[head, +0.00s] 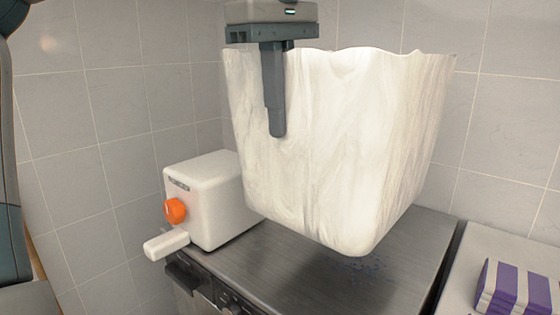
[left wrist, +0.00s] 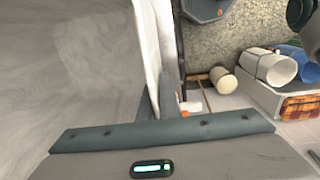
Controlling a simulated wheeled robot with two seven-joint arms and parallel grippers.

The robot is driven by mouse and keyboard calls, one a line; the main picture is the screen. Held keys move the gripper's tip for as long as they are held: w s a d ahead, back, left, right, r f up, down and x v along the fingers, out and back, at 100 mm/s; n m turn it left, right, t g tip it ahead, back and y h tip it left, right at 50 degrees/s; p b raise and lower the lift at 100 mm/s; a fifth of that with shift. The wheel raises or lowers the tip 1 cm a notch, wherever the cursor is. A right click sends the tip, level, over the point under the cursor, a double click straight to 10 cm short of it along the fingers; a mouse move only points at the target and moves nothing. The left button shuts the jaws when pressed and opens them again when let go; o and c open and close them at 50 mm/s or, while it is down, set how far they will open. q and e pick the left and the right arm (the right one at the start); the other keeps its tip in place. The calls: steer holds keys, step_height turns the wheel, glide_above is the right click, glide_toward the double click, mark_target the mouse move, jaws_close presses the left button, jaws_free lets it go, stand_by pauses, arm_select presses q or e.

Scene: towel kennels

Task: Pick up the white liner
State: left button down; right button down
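The white liner (head: 330,140) is a large, open-topped tub with marbled streaks and a wavy rim. It is in the air just above the metal counter, slightly tilted. My left gripper (head: 276,125) points down at its rim, with one finger outside the near wall and the other hidden behind that wall in the head view. In the left wrist view the liner's inside (left wrist: 75,65) fills the left, and its wall runs up between the fingers of my left gripper (left wrist: 160,100), which is shut on it. My right gripper is in neither view.
A metal counter (head: 290,275) with blue specks lies below the liner. A white box with an orange knob (head: 208,200) stands close at its left. Purple-and-white striped cloth (head: 510,288) lies at the right. White and blue cylinders (left wrist: 275,68) show in the left wrist view.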

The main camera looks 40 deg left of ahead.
arm_select(q)
steer(key=shift+r, duration=2.1)
steer(key=shift+f, duration=0.1)
